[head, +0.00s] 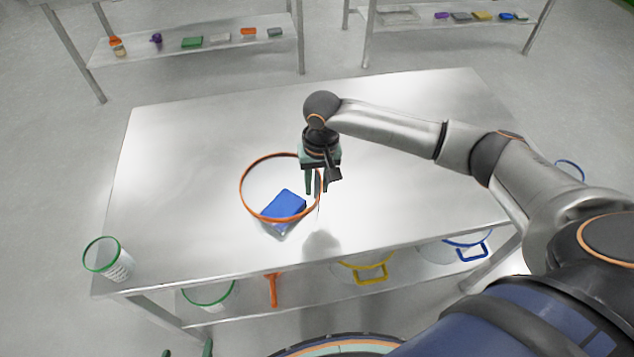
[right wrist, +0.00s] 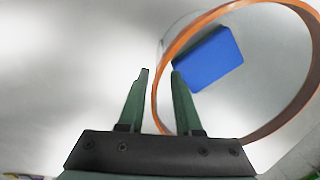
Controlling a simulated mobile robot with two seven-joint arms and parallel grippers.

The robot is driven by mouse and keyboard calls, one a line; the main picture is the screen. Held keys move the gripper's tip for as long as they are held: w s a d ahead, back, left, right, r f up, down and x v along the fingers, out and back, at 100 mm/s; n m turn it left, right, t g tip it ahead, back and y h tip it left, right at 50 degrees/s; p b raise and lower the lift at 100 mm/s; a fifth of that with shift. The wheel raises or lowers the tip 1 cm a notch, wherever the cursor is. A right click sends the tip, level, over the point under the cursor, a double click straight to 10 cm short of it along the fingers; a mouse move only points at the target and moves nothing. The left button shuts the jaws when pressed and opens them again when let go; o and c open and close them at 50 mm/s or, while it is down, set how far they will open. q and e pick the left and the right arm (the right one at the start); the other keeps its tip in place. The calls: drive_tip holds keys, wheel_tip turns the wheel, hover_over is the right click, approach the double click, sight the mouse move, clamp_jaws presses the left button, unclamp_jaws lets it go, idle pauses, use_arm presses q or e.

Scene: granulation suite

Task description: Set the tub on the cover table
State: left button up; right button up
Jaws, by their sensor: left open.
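A clear round tub with an orange rim (head: 243,186) stands on the steel table, and its rim also shows in the right wrist view (right wrist: 279,131). A blue block (head: 284,205) shows within it, seen also in the right wrist view (right wrist: 209,60). My right gripper (head: 316,191) points down at the tub's right side. Its fingers (right wrist: 161,72) are apart, one on each side of the rim, with gaps showing. My left gripper (head: 187,351) shows only as green fingertips at the bottom edge, apart and empty. Which table is the cover table cannot be told.
The steel table (head: 190,140) is mostly bare. A green-rimmed basket (head: 118,265) stands at its front left corner. Yellow-handled (head: 368,280) and blue-handled (head: 472,251) containers sit underneath. Two shelved tables stand behind, left (head: 125,57) and right (head: 420,28), with small items.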

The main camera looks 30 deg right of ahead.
wheel_tip(320, 180, up, 12)
drive_tip(key=shift+d+r+p, duration=0.2)
drive_tip(key=shift+d+p, duration=0.05)
drive_tip(key=shift+p, duration=0.1)
drive_tip(key=shift+s+f, duration=0.1)
idle(0.4)
